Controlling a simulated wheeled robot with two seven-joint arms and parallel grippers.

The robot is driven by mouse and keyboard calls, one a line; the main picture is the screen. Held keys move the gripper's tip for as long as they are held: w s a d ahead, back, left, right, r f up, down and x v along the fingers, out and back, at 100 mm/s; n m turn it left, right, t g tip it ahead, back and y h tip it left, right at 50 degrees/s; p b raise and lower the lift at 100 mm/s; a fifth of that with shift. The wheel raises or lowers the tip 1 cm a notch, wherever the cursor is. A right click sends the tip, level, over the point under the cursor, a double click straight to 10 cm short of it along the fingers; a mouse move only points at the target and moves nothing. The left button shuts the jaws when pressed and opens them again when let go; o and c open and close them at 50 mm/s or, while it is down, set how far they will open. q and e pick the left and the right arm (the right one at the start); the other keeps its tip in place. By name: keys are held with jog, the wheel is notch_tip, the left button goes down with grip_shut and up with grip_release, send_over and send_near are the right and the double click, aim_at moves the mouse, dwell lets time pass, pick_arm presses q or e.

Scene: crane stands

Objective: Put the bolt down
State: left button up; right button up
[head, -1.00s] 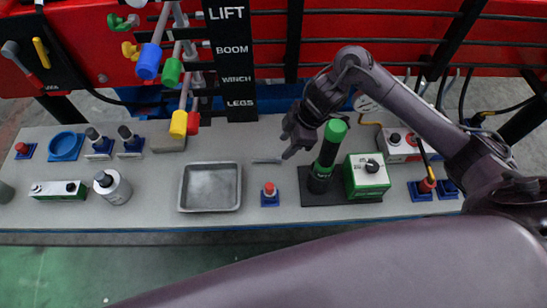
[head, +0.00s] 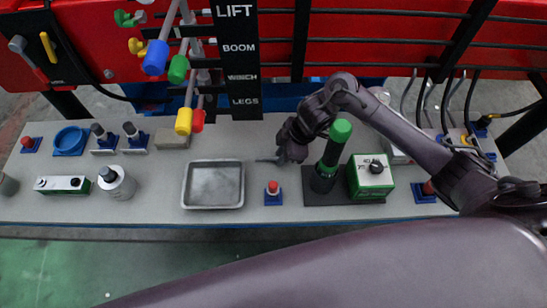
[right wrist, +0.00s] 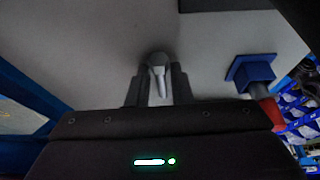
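The bolt is small and grey. In the head view the bolt (head: 266,160) lies lengthwise left to right over the bench, between the tray and the green cylinder, at the fingertips of my right gripper (head: 282,158). In the right wrist view the bolt (right wrist: 159,80) shows with its wide head far from the camera and its thin shank toward it. The two fingers of my right gripper (right wrist: 160,77) stand close on either side of it. Whether they touch it cannot be told. Whether the bolt touches the bench is also unclear. My left gripper is not in view.
A grey metal tray (head: 213,206) is left of the bolt. A red button on a blue base (head: 273,193) is just in front. A tall green-topped cylinder (head: 330,157) and a green-and-white box (head: 371,178) stand close on the right. A black labelled post (head: 241,60) rises behind.

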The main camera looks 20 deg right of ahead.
grip_shut()
